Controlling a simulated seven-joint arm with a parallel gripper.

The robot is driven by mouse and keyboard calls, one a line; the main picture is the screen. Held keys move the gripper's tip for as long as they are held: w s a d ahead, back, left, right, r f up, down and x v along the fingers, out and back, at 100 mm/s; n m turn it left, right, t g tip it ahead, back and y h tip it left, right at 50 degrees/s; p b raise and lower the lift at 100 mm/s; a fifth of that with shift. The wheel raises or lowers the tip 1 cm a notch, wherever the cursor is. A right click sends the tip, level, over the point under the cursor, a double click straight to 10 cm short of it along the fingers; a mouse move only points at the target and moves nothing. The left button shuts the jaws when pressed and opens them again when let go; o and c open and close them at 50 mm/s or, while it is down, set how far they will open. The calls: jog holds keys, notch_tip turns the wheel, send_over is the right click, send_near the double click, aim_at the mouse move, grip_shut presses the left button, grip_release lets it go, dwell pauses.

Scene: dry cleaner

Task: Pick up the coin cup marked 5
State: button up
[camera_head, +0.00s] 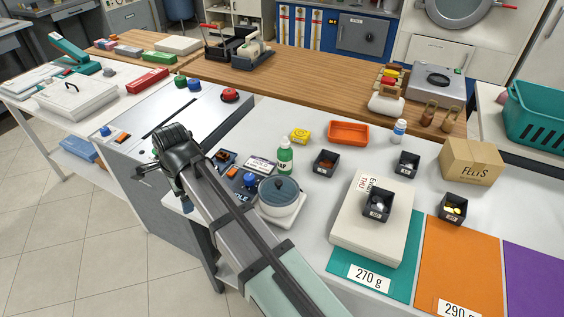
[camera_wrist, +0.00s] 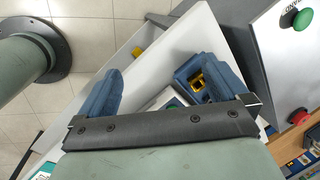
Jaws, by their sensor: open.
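Several small black coin cups show in the head view. One with brown coins (camera_head: 325,163) stands left of centre on the white table, and one with silver coins (camera_head: 407,164) stands farther right. A third cup (camera_head: 376,205) sits on a white flat box. A fourth with gold coins (camera_head: 453,209) stands at the right. Their front labels are too small to read, so I cannot tell which is marked 5. My gripper (camera_wrist: 156,70) is open and empty in the wrist view, away from all the cups. In the head view its fingers are mostly hidden.
The white flat box (camera_head: 345,222) overlaps a teal mat marked 270 g (camera_head: 402,270). A green bottle (camera_head: 285,157), a round white device (camera_head: 279,205), an orange tray (camera_head: 348,131), a small white bottle (camera_head: 399,130) and a FELTS carton (camera_head: 470,162) stand around the cups.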

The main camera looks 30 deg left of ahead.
jog(key=w+d+r+m, duration=0.1)
jog(key=w+d+m, duration=0.1)
jog(key=w+d, duration=0.4)
jog(key=w+d+r+m+g, duration=0.1)
jog(key=w+d+m, duration=0.1)
jog(key=w+d, duration=0.3)
jog(key=w+d+r+m, duration=0.1)
jog(key=w+d, duration=0.5)
jog(key=d, duration=0.6)
jog(key=shift+w+r+m+g, duration=0.25)
jog(key=shift+w+m+g, duration=0.15)
jog(key=shift+m, duration=0.3)
jog(key=w+d+m, duration=0.2)
jog(key=w+d, duration=0.1)
jog(key=w, duration=0.2)
jog(key=m+t+h, duration=0.1)
jog(key=m+h, duration=0.2)
jog(key=m, duration=0.1)
send_over(327, 160)
jog(key=s, duration=0.4)
jog(key=f, duration=1.2)
jog(key=shift+w+d+f, duration=0.25)
jog(key=shift+w+d, duration=0.05)
jog(key=shift+d, duration=0.1)
jog(key=c, duration=0.7)
jog(key=shift+r, duration=0.2)
